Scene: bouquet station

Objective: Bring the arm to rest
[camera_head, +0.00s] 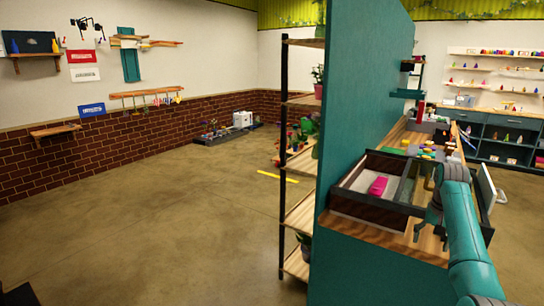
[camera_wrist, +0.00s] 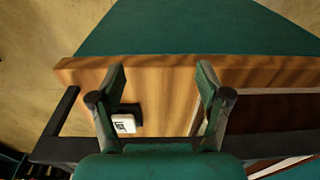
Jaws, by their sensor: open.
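My gripper shows in the wrist view (camera_wrist: 160,90) with its two green fingers spread wide apart and nothing between them. Below the fingers is the wooden counter (camera_wrist: 165,75). In the head view my teal arm comes in from the lower right, and my gripper (camera_head: 428,220) hangs near the front of the counter, beside the dark-framed tray (camera_head: 362,208). The fingertips are small and partly hidden by the arm in the head view.
The tray holds a pink item (camera_head: 377,186). A tall teal partition (camera_head: 365,100) and a shelf rack (camera_head: 300,215) stand left of the counter. A small black-and-white block (camera_wrist: 124,122) is close to the left finger. The floor at left is clear.

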